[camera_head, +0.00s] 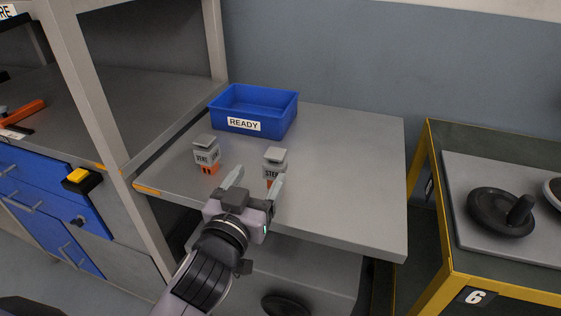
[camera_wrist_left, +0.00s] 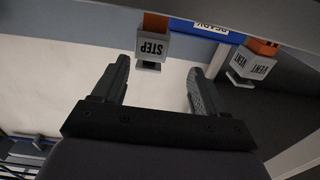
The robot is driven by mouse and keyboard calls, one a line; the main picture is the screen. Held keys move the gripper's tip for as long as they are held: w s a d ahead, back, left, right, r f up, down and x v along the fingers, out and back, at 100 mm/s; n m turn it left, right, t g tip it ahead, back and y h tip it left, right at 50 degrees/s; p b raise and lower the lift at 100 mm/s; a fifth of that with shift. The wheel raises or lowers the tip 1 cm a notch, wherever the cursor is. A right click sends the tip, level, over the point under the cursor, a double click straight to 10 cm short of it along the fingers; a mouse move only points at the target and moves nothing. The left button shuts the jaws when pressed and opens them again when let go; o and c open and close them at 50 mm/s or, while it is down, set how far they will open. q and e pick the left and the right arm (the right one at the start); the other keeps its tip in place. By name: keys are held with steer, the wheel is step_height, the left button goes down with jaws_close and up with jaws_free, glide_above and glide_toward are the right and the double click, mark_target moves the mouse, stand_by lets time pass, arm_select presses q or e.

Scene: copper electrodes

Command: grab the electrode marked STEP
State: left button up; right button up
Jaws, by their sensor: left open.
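The STEP electrode (camera_head: 275,160) is a grey block with a flat cap and an orange base, upright on the grey table. In the left wrist view the STEP electrode (camera_wrist_left: 152,47) appears upside down, just beyond and between the fingertips. A similar electrode (camera_head: 206,152) stands to its left; the left wrist view shows this VENT electrode (camera_wrist_left: 250,66) at the right, outside the fingers. My left gripper (camera_head: 257,176) is open and empty, at the near side of the STEP electrode. Its right finger partly hides the electrode's orange base. My right gripper is not in view.
A blue bin (camera_head: 255,107) labelled READY stands behind the electrodes. The table (camera_head: 355,170) is clear to the right. A grey shelf post (camera_head: 214,50) rises at the left. A yellow-edged cart (camera_head: 450,260) with a black handwheel (camera_head: 498,213) stands at the right.

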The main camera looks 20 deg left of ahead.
mark_target(274, 162)
arm_select(q)
steer(key=shift+w+d+r, duration=0.2)
steer(key=shift+w, duration=0.15)
steer(key=shift+w+d, duration=0.15)
steer(key=shift+w, duration=0.4)
steer(key=shift+w+d, duration=0.1)
steer(key=shift+w, duration=0.25)
steer(key=w, duration=0.3)
steer(key=shift+w+d+f+p, duration=0.1)
steer(key=shift+d+f+p, duration=0.05)
steer(key=shift+d+p, duration=0.15)
steer(key=shift+w, duration=0.5)
steer(key=c, duration=1.2)
jaws_close()
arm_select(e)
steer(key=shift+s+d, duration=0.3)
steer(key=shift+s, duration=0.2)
